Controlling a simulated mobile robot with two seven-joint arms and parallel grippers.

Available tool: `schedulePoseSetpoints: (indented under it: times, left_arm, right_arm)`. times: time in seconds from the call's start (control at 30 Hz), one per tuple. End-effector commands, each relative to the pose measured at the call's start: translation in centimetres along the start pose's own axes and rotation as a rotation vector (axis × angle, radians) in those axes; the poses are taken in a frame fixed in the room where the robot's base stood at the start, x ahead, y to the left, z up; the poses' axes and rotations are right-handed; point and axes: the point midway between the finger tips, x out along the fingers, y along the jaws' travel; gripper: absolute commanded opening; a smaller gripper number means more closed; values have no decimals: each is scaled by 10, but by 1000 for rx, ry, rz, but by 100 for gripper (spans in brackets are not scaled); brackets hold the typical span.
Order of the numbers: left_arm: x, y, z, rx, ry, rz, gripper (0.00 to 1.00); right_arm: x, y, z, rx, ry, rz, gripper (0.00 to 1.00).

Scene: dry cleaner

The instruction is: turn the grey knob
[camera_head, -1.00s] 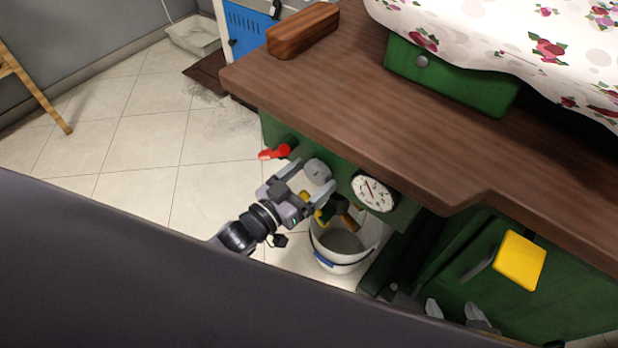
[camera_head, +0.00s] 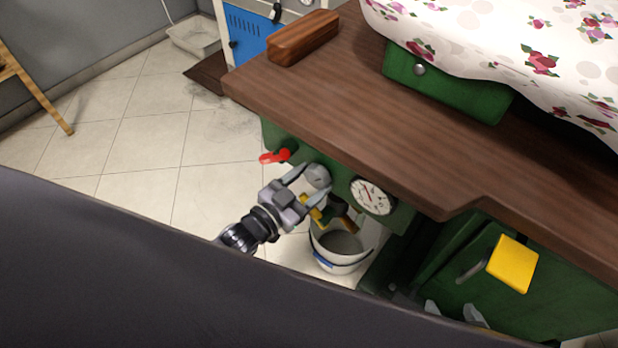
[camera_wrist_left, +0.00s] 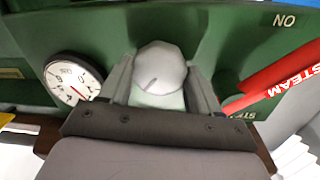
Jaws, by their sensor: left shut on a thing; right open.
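The grey knob (camera_head: 317,177) sits on the green front panel under the wooden top, between the red lever and the round gauge. In the left wrist view the knob (camera_wrist_left: 160,68) is round with a dark line on its face. My left gripper (camera_head: 308,188) is shut on the knob, one finger on each side (camera_wrist_left: 160,88). My right gripper (camera_head: 455,314) shows only by its fingertips at the bottom; it is open and empty.
A red lever (camera_head: 274,157) marked STEAM is close beside the left gripper; a white gauge (camera_head: 372,196) is on the other side. A white bucket (camera_head: 340,262) stands below. A yellow block (camera_head: 512,263) is at the right.

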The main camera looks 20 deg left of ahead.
Motion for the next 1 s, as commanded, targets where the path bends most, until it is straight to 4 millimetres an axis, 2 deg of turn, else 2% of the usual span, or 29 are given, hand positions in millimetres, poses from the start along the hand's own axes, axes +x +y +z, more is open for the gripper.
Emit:
schedulePoseSetpoints:
  times: [0.5, 1.0]
  left_arm:
    - [0, 1, -2, 382, -34, -3, 32]
    - [0, 1, -1, 489, -44, -4, 32]
  right_arm:
    - [-10, 0, -14, -1, 2, 2, 69]
    - [-11, 0, -16, -2, 2, 2, 69]
